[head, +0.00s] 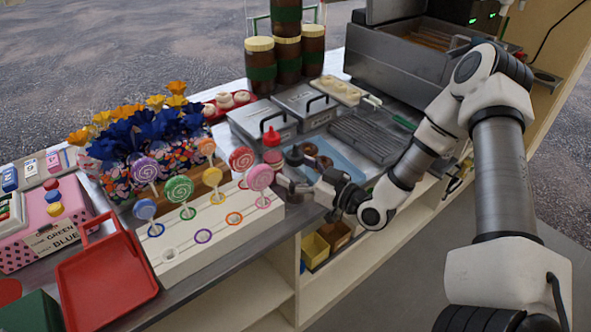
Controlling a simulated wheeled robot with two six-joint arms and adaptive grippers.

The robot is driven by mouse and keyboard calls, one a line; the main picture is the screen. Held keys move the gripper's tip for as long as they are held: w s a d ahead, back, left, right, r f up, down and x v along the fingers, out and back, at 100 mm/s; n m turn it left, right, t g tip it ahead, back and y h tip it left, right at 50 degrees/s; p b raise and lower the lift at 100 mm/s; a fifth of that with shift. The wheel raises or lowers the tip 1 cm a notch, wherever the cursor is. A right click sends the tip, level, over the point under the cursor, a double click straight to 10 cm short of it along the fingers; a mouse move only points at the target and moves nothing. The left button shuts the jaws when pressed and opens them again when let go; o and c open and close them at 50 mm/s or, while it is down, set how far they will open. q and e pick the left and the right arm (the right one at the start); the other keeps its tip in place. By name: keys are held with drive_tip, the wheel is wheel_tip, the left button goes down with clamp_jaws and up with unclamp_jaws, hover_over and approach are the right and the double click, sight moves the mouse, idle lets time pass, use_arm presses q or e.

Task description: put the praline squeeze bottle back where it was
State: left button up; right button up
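A small dark-capped bottle (294,157), which looks like the praline squeeze bottle, is upright near the counter's front edge, just right of the lollipop stand. My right gripper (288,184) comes in from the right at the bottle's lower part, its fingers overlapping it. The fingers are small and partly hidden, so I cannot tell whether they grip the bottle or only surround it. I also cannot tell whether its base touches the counter. A red squeeze bottle (272,143) stands just behind it to the left. My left gripper is not in view.
The white lollipop stand (215,236) with several lollipops is close on the left. A blue tray (345,158) with doughnuts lies just behind and right of the gripper. Steel lidded tubs (262,118) stand behind. A red tray (105,283) lies at the front left.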

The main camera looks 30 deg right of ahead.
drive_tip(key=shift+r, duration=0.1)
drive_tip(key=shift+s+r, duration=0.1)
drive_tip(key=shift+s, duration=0.05)
drive_tip(key=p+v, duration=0.7)
drive_tip(key=v, duration=0.4)
drive_tip(key=s+a+f+m+g, duration=0.2)
drive_tip(key=s+a+f+g, duration=0.1)
drive_tip(key=a+f+g, duration=0.75)
drive_tip(key=s+f+m+g+h, duration=0.1)
drive_tip(key=s+f+g+h, duration=0.2)
drive_tip(key=s, duration=0.4)
drive_tip(key=s+a+f+m+g+h, duration=0.1)
drive_tip(key=s+f+g+h, duration=0.1)
drive_tip(key=s+f, duration=0.4)
drive_tip(key=shift+s+a+g+h, duration=0.4)
drive_tip(key=shift+s+g, duration=0.35)
drive_tip(key=shift+s, duration=0.15)
